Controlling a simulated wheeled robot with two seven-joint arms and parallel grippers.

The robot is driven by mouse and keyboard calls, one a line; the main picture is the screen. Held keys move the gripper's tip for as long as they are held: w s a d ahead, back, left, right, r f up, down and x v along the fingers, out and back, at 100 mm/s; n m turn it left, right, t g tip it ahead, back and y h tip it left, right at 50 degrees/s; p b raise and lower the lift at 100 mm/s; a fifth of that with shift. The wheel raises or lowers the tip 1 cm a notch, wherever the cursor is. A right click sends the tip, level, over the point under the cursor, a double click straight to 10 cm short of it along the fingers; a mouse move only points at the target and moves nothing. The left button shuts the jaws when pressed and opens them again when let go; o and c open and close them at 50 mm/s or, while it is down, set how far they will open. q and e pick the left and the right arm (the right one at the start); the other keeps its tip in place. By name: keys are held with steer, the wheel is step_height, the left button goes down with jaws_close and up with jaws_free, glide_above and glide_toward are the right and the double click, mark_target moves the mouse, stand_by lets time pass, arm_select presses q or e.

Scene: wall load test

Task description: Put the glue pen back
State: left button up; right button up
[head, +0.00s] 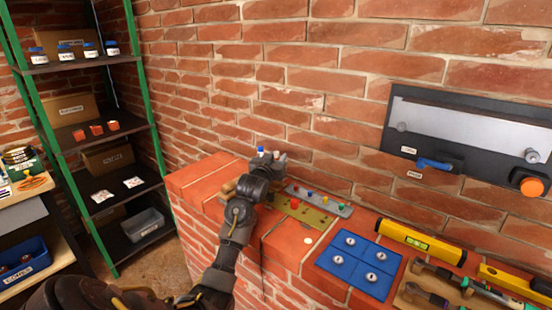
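My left gripper (270,161) is above the far left part of the brick ledge, close to the wall. Its fingers are small and partly hidden by my own wrist, so I cannot tell whether they are open or shut. A small blue-topped, pale item (260,151) shows at the fingers, and a small red tip (276,154) shows beside it. Either could be part of a pen, but I cannot tell which is the glue pen or whether it is held. A grey strip with coloured knobs (333,206) and an olive plate (310,215) lie right of the gripper.
A blue mat with several metal discs (335,267), a yellow level (420,241) and tools on a wooden board (408,296) occupy the ledge to the right. A metal fixture (467,132) is on the wall. Green-framed shelves (90,128) stand left.

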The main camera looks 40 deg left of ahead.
arm_select(q)
steer(key=shift+o, duration=0.3)
steer(key=shift+f+b, duration=0.2)
steer(key=shift+b, duration=0.2)
steer(key=shift+s+d+f+b, duration=0.1)
steer(key=shift+s+b, duration=0.1)
steer(key=shift+b, duration=0.15)
steer(key=v, duration=0.6)
steer(key=b+v, duration=0.1)
steer(key=v, duration=0.3)
steer(key=shift+a+f, duration=0.25)
steer(key=shift+f, duration=0.05)
steer(key=shift+s, duration=0.25)
steer(key=shift+f, duration=0.15)
